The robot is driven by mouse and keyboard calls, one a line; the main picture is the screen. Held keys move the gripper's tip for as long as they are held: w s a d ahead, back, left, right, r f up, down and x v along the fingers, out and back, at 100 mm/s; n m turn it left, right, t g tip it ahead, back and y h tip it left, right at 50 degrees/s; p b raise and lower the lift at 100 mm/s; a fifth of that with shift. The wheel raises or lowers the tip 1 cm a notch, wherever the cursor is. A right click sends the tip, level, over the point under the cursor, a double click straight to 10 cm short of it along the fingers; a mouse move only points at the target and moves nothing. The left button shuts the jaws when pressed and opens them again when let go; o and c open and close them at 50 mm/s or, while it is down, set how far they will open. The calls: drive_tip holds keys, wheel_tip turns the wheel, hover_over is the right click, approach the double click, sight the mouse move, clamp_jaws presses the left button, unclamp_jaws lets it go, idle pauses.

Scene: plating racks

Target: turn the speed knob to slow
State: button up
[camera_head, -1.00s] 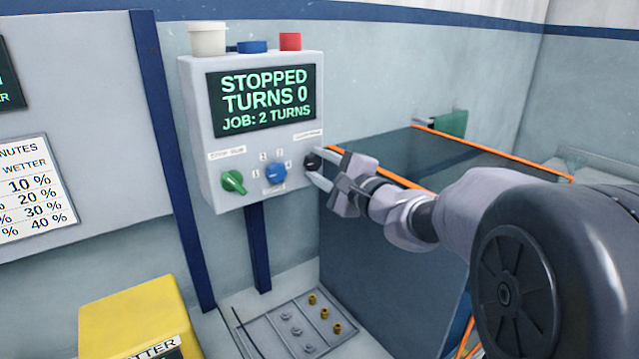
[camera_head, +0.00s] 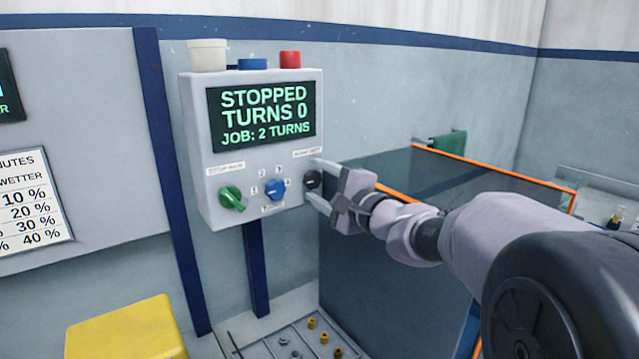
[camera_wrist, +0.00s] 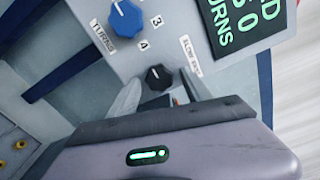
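The control box (camera_head: 203,190) shows a screen (camera_head: 260,115) reading STOPPED, TURNS 0, JOB: 2 TURNS. The black knob (camera_head: 312,180) is at its lower right, under a small label. In the wrist view the black knob (camera_wrist: 158,77) has a label (camera_wrist: 191,58) beside it that seems to begin with SLOW. My gripper (camera_head: 312,179) is open at the box face, one finger above and one below the knob. In the wrist view the fingers of my gripper (camera_wrist: 160,92) stand on either side of the knob, with gaps. The knob's exact pointing is hard to read.
A blue numbered knob (camera_head: 275,190) marked TURNS and a green knob (camera_head: 231,198) sit left of the black knob. White, blue and red items stand on top of the box. A dark orange-edged tank (camera_head: 400,270) lies below my arm. A yellow box (camera_head: 120,330) is lower left.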

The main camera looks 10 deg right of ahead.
drive_tip(key=p+v, duration=0.2)
drive_tip(key=v, duration=1.5)
drive_tip(key=shift+s, duration=0.2)
drive_tip(key=s+a+f+n+g+y, duration=0.1)
drive_tip(key=s+a+f+n+g, duration=0.3)
drive_tip(key=a, duration=0.3)
drive_tip(key=s+a+f+n+g+y, duration=0.1)
drive_tip(key=s+a+f+n+g, duration=0.25)
drive_tip(key=s+a, duration=0.35)
drive_tip(key=s+d+f+n+g+h, duration=0.3)
drive_tip(key=s+f+n+h, duration=0.1)
drive_tip(key=s+f+h, duration=0.3)
drive_tip(key=shift+s+f, duration=0.2)
drive_tip(key=shift+s, duration=0.9)
